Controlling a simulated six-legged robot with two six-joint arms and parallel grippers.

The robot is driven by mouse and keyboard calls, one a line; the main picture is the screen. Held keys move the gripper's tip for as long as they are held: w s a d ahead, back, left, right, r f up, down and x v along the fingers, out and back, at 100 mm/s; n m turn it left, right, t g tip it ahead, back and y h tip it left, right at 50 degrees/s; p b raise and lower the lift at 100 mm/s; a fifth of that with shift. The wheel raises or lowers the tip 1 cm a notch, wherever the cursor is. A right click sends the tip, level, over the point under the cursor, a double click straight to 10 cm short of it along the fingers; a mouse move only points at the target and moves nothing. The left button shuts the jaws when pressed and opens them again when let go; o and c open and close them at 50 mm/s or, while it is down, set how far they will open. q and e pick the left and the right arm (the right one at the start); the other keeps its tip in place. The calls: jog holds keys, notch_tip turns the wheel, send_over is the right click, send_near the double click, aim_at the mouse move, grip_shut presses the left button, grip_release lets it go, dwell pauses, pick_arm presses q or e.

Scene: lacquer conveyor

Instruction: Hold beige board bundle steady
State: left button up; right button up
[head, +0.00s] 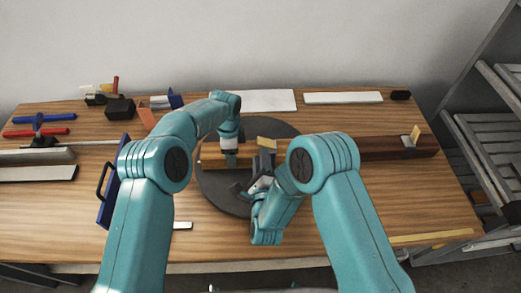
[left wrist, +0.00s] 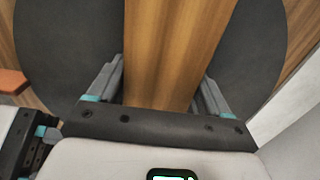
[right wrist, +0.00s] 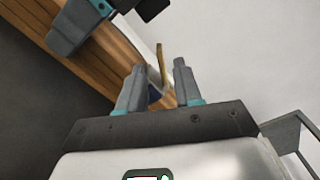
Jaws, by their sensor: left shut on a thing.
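The beige board bundle (head: 212,156) lies across a dark round disc (head: 222,200) on the wooden bench. My left gripper (head: 229,160) is shut on the bundle from above, and my left wrist view shows one finger on each side of the wood (left wrist: 165,50). My right gripper (head: 258,183) is open and empty, low over the disc on the near side of the bundle. In the right wrist view its fingers (right wrist: 158,72) stand apart, with the wood (right wrist: 105,55) beyond them. My arms hide part of the bundle.
A dark brown beam (head: 380,147) lies at the right with a small beige piece (head: 416,133) at its end. A blue handled tool (head: 110,185) stands left of the disc. Clamps (head: 38,124) lie at the far left. A metal rack (head: 490,140) stands at the right.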

jog(key=shift+s, duration=0.15)
notch_tip(320, 180, up, 7)
send_near(260, 141)
jog(key=w, duration=1)
jog(key=shift+w+f, duration=0.1)
jog(key=shift+f, duration=0.2)
jog(key=shift+w+r, duration=0.1)
jog(key=shift+w, duration=0.25)
grip_shut()
